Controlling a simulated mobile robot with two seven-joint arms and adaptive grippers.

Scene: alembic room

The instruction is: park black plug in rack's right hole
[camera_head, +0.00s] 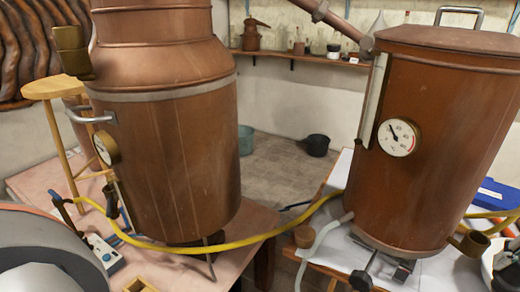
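I cannot make out the black plug or the rack with certainty. A small white and blue block (105,254) lies on the left table, below the large copper still; I cannot tell if it is the rack. A dark upright piece (111,200) shows beside the still's lower left side; it may be a tap or a plug. Neither of my grippers can be made out. A grey rounded shape fills the lower left corner, and a partly cut-off white and dark shape shows at the lower right edge.
A large copper still (170,150) stands on the left table (235,222). A copper vessel (435,150) with a gauge (397,137) stands on the right table (335,240). A yellow hose (260,237) runs between them. A wooden stool (55,88) is at left.

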